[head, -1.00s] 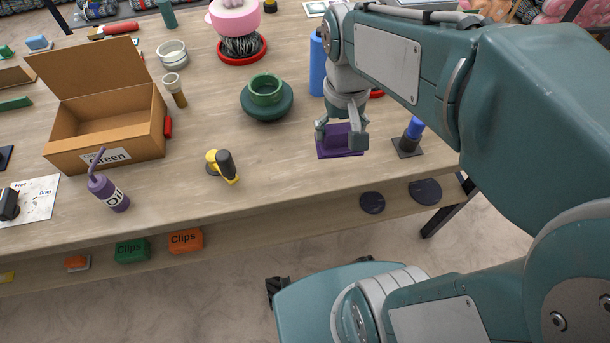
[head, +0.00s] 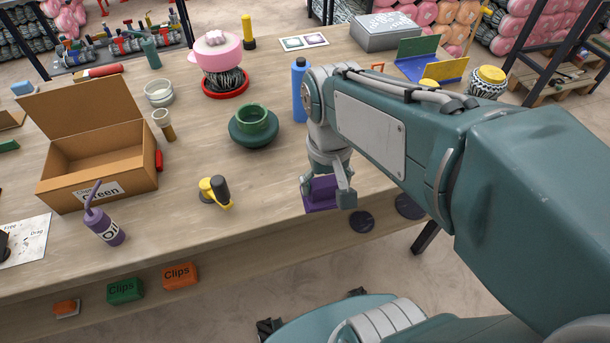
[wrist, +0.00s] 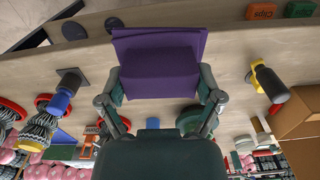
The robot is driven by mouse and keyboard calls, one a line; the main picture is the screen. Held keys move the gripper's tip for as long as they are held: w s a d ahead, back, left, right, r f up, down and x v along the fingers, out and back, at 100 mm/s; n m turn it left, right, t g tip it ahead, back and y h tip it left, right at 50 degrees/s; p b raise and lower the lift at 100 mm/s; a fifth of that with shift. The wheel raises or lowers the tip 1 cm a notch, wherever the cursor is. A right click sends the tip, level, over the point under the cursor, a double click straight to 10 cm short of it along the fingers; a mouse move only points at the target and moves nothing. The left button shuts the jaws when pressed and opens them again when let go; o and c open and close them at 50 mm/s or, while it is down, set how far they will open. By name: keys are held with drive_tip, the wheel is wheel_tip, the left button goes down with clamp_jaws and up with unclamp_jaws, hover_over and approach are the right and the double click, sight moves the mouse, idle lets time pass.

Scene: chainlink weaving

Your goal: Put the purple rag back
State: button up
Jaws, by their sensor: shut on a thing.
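The purple rag (head: 322,195) is a flat folded piece with a raised middle, near the table's front edge in the head view. My gripper (head: 328,190) is shut on it from above. In the wrist view the rag (wrist: 160,50) fills the upper middle, between the two fingers of my gripper (wrist: 160,84). There it overlaps the table edge. I cannot tell whether the rag touches the tabletop.
The wooden table (head: 270,205) is clear between the rag and a yellow-black tool (head: 214,190). A green bowl (head: 254,127) and a blue bottle (head: 300,90) stand behind. An open cardboard box (head: 95,158) is left. Dark discs (head: 362,221) lie below the edge.

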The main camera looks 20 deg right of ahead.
drive_tip(key=w+f, duration=0.2)
drive_tip(key=w, duration=0.1)
drive_tip(key=w+f, duration=0.5)
drive_tip(key=w, duration=0.1)
drive_tip(key=shift+w+d+f, duration=0.1)
drive_tip(key=shift+w+f, duration=0.05)
drive_tip(key=shift+w, duration=0.15)
drive_tip(key=f, duration=0.1)
drive_tip(key=w+f, duration=0.1)
drive_tip(key=f, duration=0.1)
drive_tip(key=shift+f, duration=0.4)
drive_tip(key=shift+f, duration=0.1)
drive_tip(key=shift+f, duration=0.15)
drive_tip(key=o, duration=0.8)
drive_tip(key=shift+o, duration=0.2)
